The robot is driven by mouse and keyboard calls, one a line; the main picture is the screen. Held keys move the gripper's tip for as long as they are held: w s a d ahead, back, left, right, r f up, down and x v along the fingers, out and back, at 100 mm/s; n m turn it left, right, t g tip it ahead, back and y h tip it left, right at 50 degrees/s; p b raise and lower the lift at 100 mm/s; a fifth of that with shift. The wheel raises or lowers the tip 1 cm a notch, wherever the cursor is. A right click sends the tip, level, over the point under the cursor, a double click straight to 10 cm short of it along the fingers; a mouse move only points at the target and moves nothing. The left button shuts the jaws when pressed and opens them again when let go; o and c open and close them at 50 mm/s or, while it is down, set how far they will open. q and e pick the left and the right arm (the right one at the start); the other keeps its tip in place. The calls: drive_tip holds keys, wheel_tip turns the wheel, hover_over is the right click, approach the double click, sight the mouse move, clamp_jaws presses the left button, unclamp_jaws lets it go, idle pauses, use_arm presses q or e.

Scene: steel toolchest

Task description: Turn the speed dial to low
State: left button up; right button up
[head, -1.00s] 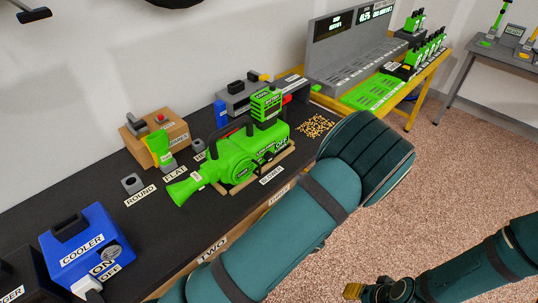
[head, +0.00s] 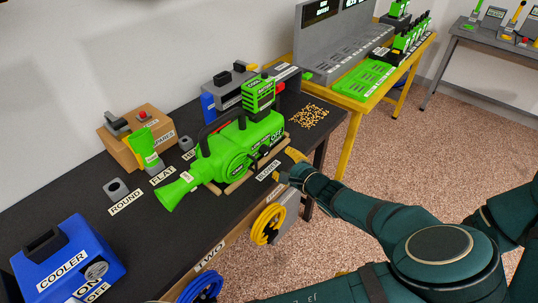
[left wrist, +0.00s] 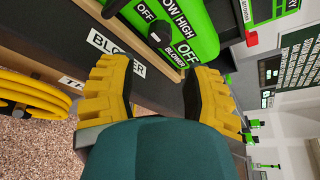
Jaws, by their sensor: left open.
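The green blower (head: 240,150) lies on a wooden cradle on the black bench in the head view. In the left wrist view the blower (left wrist: 200,25) fills the top, with LOW, HIGH and OFF lettering around a dark round dial (left wrist: 158,32); its setting cannot be told. My left gripper (head: 288,166) is at the bench's front edge, beside the BLOWER label and in front of the blower's lettered side. In the left wrist view its yellow fingers (left wrist: 158,85) are apart and empty, with the dial beyond the gap. My right gripper does not show.
A yellow coil (head: 268,224) and a blue coil (head: 203,288) hang at the bench front. A blue cooler (head: 66,258) stands at the left. A cardboard box (head: 140,140) stands behind the nozzle. Yellow pellets (head: 309,116) lie right of the blower.

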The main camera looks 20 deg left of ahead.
sight(268, 152)
use_arm(q)
drive_tip(key=b+x, duration=0.1)
drive_tip(key=x, duration=0.7)
drive_tip(key=shift+w+a, duration=0.1)
clamp_jaws()
